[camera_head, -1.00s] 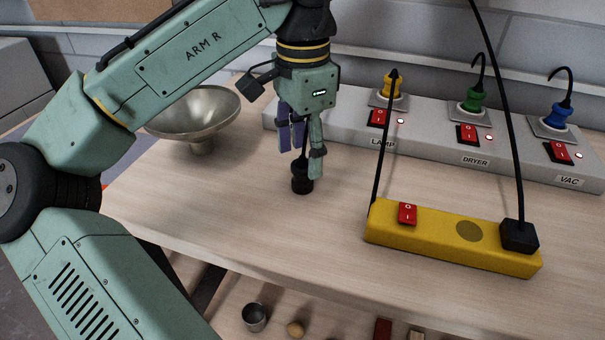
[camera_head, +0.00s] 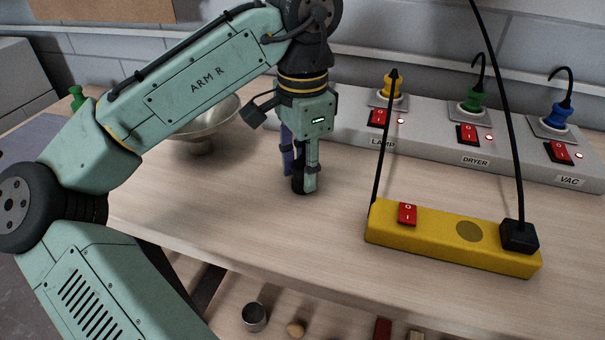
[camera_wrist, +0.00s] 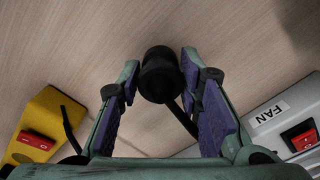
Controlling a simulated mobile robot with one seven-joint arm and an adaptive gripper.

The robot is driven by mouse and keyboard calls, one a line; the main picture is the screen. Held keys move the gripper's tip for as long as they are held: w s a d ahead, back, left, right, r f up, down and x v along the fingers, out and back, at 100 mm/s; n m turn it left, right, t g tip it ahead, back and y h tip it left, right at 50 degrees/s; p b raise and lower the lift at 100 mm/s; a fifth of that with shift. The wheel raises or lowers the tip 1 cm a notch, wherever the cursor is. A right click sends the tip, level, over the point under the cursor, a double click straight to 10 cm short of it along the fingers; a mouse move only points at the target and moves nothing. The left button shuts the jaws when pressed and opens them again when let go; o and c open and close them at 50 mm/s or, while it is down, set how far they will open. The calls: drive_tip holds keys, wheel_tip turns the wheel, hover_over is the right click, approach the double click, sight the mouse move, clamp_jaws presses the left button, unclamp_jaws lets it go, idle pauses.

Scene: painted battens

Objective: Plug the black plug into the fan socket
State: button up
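The black plug (camera_head: 299,187) stands on the wooden bench, partly hidden by a finger in the head view. In the wrist view the black plug (camera_wrist: 158,80) lies between the fingertips, with its cord running back between the fingers. My gripper (camera_head: 300,180) points down with its fingers on both sides of the plug. It looks open, with narrow gaps beside the plug. The FAN label (camera_wrist: 270,113) on the grey socket strip shows at the right of the wrist view, beside a red switch (camera_wrist: 301,136). The fan socket itself is hidden in both views.
The grey strip (camera_head: 430,143) has lamp, dryer and vac sockets filled by yellow, green and blue plugs. A yellow power strip (camera_head: 437,235) with a black plug in it lies in front. A metal funnel-like bowl (camera_head: 215,118) is behind my arm. Bench between is clear.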

sight(302, 164)
drive_tip(key=c, duration=0.6)
drive_tip(key=shift+r, duration=0.1)
drive_tip(key=shift+r, duration=0.55)
wheel_tip(302, 164, up, 2)
drive_tip(key=shift+r, duration=0.25)
drive_tip(key=s, duration=0.5)
drive_tip(key=s+d+b, duration=0.1)
drive_tip(key=s, duration=0.4)
drive_tip(key=s+r+b, duration=0.1)
drive_tip(key=s, duration=0.5)
drive_tip(key=shift+d+r, duration=0.1)
drive_tip(key=shift+d, duration=0.2)
